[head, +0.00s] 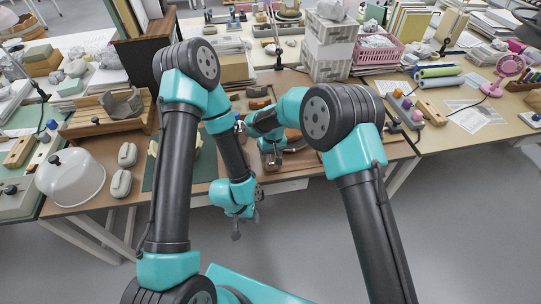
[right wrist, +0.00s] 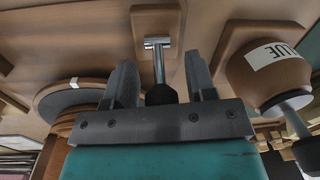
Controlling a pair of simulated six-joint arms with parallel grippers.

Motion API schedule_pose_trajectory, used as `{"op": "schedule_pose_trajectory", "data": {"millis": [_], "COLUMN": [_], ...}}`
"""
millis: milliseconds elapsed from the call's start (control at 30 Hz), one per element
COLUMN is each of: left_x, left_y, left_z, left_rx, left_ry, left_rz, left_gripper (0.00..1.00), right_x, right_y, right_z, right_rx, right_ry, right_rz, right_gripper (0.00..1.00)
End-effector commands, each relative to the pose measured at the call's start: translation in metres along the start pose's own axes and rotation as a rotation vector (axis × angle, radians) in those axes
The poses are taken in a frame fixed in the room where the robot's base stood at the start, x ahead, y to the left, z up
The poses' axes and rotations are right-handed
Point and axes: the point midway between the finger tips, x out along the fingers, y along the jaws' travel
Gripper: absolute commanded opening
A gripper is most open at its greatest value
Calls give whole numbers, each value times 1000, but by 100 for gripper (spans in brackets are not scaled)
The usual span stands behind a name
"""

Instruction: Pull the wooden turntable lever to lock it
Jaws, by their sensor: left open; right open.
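In the right wrist view, a lever with a chrome rod (right wrist: 158,64) and dark round knob (right wrist: 161,94) projects from a wooden block (right wrist: 157,22). My right gripper (right wrist: 160,66) is open, with one finger on each side of the lever; I see gaps between the fingers and the rod. A round wooden turntable with a grey top (right wrist: 78,98) shows to the left. In the head view my right gripper (head: 272,155) is low over the middle worktable, where my arm hides much of the lever area. My left gripper (head: 236,230) hangs empty in front of the table's edge.
A wooden pot labelled as glue (right wrist: 268,75) stands close to the right finger in the right wrist view. In the head view, a white dome (head: 70,178) and a wooden tray (head: 108,112) are at the left, and a pink basket (head: 378,54) at the back right.

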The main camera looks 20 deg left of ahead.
Motion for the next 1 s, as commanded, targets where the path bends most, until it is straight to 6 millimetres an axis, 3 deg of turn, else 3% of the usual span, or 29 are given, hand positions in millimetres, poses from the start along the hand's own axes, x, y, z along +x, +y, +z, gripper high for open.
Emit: {"op": "schedule_pose_trajectory", "data": {"millis": [333,867,1000], "left_x": [0,0,0], "left_y": [0,0,0], "left_z": [0,0,0], "left_rx": [0,0,0], "left_ry": [0,0,0], "left_rz": [0,0,0], "left_gripper": [43,43,43], "right_x": [5,4,4], "right_y": [0,0,0], "right_z": [0,0,0], "right_rx": [1,1,1], "right_ry": [0,0,0], "right_rz": [0,0,0], "right_gripper": [51,1,0]}}
